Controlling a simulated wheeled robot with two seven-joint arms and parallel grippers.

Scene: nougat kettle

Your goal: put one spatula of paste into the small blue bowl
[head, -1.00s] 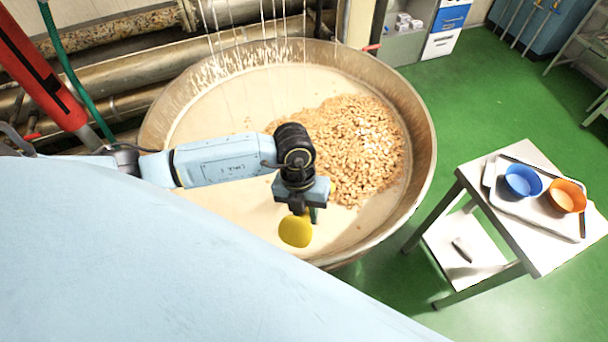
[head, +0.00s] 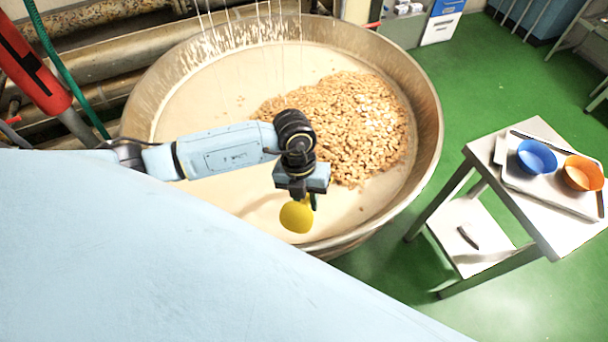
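The small blue bowl (head: 537,157) sits on a tray (head: 546,198) on the small table at the right. No paste shows in it. My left gripper (head: 301,190) is over the near part of the large kettle (head: 432,120), pointing down. A yellow rounded tool head, apparently the spatula (head: 296,217), hangs just below the gripper, which seems shut on it; the grip itself is mostly hidden. I cannot tell whether paste is on the spatula or whether it touches the paste. Pale paste (head: 215,100) fills the kettle. My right gripper is out of view.
A heap of nuts (head: 350,125) lies on the paste. An orange bowl (head: 582,174) stands beside the blue one on the tray. The table (head: 560,235) has a lower shelf with a small dark object. Green floor lies clear between kettle and table.

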